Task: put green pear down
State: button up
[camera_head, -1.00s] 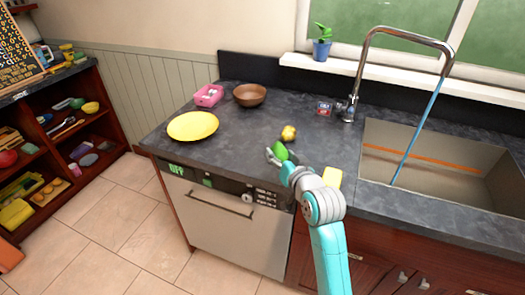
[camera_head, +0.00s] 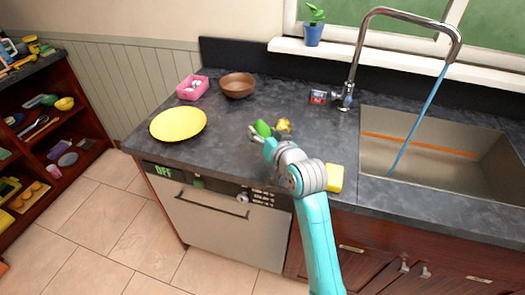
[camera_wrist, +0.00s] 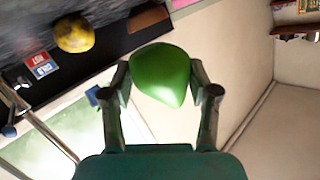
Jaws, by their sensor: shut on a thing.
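The green pear (camera_head: 263,128) is between the fingers of my gripper (camera_head: 262,133), over the dark counter in front of the sink's left side. In the wrist view the green pear (camera_wrist: 161,74) fills the space between the two fingertips of my gripper (camera_wrist: 162,88), which is shut on it. The head view does not clearly show whether the pear touches the counter (camera_head: 225,150); the wrist view shows it apart from other things.
A yellow fruit (camera_head: 284,125) lies just right of the pear. A yellow plate (camera_head: 178,124), a pink basket (camera_head: 192,88) and a brown bowl (camera_head: 238,85) stand to the left. A yellow sponge-like block (camera_head: 335,178) and the sink (camera_head: 440,150) are to the right.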

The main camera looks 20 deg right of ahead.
jog(key=shift+f, duration=3.15)
jog(key=shift+f, duration=0.1)
jog(key=o, duration=1.3)
jog(key=shift+f, duration=0.1)
